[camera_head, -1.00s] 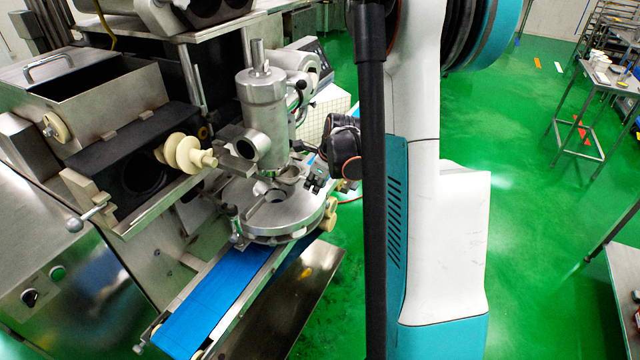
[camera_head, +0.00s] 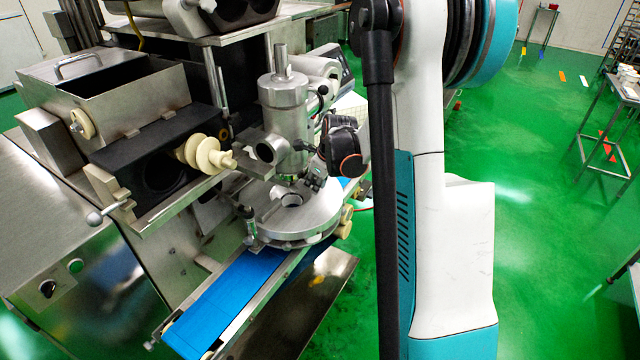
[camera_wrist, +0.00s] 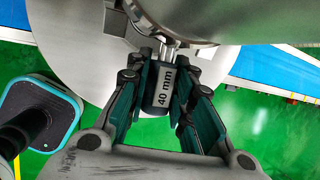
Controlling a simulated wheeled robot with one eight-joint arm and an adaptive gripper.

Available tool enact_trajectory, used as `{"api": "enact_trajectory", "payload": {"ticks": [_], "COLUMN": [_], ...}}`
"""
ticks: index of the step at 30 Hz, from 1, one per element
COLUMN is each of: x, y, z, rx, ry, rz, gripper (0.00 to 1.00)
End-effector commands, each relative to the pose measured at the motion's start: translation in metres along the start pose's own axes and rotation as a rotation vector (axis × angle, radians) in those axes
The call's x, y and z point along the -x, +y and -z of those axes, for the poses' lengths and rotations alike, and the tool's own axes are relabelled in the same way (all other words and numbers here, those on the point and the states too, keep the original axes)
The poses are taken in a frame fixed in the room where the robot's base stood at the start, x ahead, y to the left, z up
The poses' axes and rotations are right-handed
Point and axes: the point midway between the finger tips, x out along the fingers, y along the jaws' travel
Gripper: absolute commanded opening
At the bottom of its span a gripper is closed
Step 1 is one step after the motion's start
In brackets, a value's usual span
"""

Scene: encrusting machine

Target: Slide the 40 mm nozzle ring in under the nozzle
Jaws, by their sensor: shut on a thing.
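My gripper (camera_wrist: 165,78) is shut on the dark handle (camera_wrist: 165,92) of the nozzle ring, which bears the label "40 mm". In the wrist view, thin metal rods run from the handle toward the steel nozzle housing (camera_wrist: 185,18). The ring itself is mostly hidden by the housing. In the head view, the upright nozzle cylinder (camera_head: 285,105) stands above the round steel plate (camera_head: 268,222). My gripper (camera_head: 312,182) is at the cylinder's lower right, just above the plate. Whether the ring sits centred under the nozzle cannot be seen.
A blue conveyor belt (camera_head: 225,305) runs beneath the plate. A cream auger (camera_head: 205,152) and a metal hopper (camera_head: 105,90) are left of the nozzle. A lever with a dark knob (camera_head: 322,90) juts from the cylinder near my wrist. Green floor (camera_head: 530,260) is open at right.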

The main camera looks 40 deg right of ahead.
Motion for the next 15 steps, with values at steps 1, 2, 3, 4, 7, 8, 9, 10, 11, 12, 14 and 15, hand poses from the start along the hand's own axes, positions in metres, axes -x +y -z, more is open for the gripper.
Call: {"api": "enact_trajectory", "payload": {"ticks": [1, 2, 3, 4, 7, 8, 9, 10, 11, 12, 14, 15], "x": [0.0002, 0.0002, 0.0003, 0.0003, 0.0005, 0.0005, 0.0005, 0.0005, 0.0006, 0.0006, 0.0006, 0.0005], "y": [-0.0003, -0.0004, -0.0004, -0.0005, -0.0005, -0.0005, -0.0006, -0.0006, -0.0006, -0.0005, -0.0004, -0.0004], "z": [-0.0018, -0.002, -0.0021, -0.0021, -0.0022, -0.0022, -0.0022, -0.0023, -0.0023, -0.0023, -0.0021, -0.0019], "rx": [0.0, -0.001, -0.001, -0.001, -0.001, -0.001, -0.001, -0.001, -0.001, -0.001, -0.001, -0.001], "ry": [-0.002, -0.003, -0.003, -0.003, -0.003, -0.003, -0.004, -0.004, -0.004, -0.004, -0.003, -0.003], "rz": [0.001, 0.001, 0.001, 0.001, 0.001, 0.001, 0.001, 0.001, 0.001, 0.001, 0.001, 0.001], "gripper": [0.0, 0.0, 0.0, 0.0, 0.0, 0.0, 0.0, 0.0, 0.24, 0.33, 0.45, 0.45]}}
